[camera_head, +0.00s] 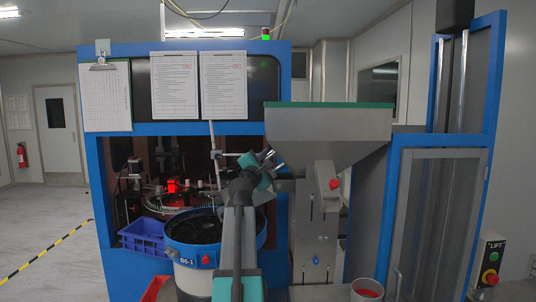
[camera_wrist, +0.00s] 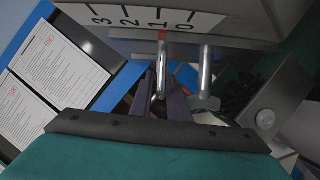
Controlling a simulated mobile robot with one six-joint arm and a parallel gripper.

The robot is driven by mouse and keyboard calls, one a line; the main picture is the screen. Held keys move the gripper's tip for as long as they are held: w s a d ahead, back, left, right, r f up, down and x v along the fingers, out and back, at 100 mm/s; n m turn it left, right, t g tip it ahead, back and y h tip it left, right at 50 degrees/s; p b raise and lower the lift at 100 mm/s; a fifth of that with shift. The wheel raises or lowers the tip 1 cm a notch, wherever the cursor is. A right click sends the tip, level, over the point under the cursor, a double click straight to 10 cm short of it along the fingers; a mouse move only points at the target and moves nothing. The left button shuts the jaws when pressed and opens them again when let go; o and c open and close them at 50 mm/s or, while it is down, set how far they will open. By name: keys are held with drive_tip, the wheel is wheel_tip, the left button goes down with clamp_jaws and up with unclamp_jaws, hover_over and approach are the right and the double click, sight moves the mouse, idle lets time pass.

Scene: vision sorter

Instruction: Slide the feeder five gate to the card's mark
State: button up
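The wrist view shows a white scale (camera_wrist: 140,18) marked 3, 2, 1, 0 on a grey surface, with a red pointer (camera_wrist: 162,36) close to the 1. A metal rod handle (camera_wrist: 161,70) hangs below the pointer. My gripper (camera_wrist: 161,90) has its two dark fingers close on either side of this rod and appears shut on it. A second metal post with a crosspiece (camera_wrist: 206,85) stands just right. In the head view my gripper (camera_head: 268,160) is at the hopper's lower left, and the gate is not discernible there. Sheets (camera_head: 223,85) hang on the blue frame; their text is too small to read.
The grey hopper (camera_head: 330,135) with a green rim overhangs right of my gripper. A feeder bowl (camera_head: 186,258) stands below left, beside a blue crate (camera_head: 140,236). A clipboard (camera_head: 106,95) hangs upper left.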

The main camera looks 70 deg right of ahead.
drive_tip(key=shift+x, duration=1.15)
clamp_jaws()
